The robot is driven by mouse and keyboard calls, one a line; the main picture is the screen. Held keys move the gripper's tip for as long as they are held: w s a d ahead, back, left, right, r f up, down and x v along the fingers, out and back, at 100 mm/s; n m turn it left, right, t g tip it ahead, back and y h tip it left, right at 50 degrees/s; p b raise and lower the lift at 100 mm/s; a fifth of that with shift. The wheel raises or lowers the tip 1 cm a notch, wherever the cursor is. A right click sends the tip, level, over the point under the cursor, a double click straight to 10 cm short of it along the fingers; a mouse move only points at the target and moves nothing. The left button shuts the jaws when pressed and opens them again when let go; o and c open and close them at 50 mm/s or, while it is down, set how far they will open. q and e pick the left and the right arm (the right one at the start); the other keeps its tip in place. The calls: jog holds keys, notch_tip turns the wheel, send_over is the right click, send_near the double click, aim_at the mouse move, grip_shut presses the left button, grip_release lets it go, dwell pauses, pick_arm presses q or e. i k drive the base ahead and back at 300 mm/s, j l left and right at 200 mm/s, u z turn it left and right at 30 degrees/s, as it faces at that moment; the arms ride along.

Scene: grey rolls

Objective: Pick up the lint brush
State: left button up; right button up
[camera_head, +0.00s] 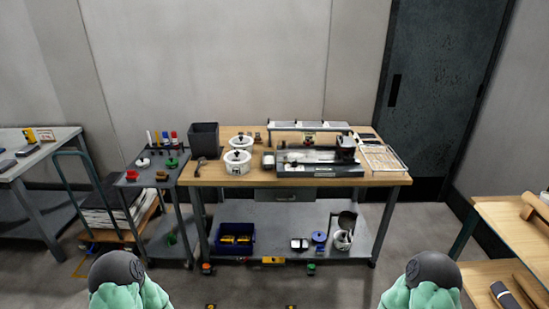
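I cannot pick out the lint brush for certain. A small dark brown thing with a handle (199,165) lies at the left end of the wooden-topped workbench (225,179); it could be a brush, but it is too small to tell. Only rounded dark and green parts of my two arms show at the bottom edge, one left and one right. Neither gripper is in view, and both arms are well short of the workbench.
The workbench holds a dark bin (204,137), white lidded pots (237,162), a machine (312,162) and a wire tray (384,160). A blue crate (235,237) sits on its lower shelf. A small cart (151,176) stands left; wooden shelves (510,221) stand right. Floor in front is mostly clear.

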aim_at(161, 176)
jog(key=i+j, duration=0.3)
jog(key=i+j+z, duration=0.15)
jog(key=i+j, duration=0.15)
jog(key=j, duration=0.15)
jog(key=i+j, duration=0.3)
jog(key=j, duration=0.15)
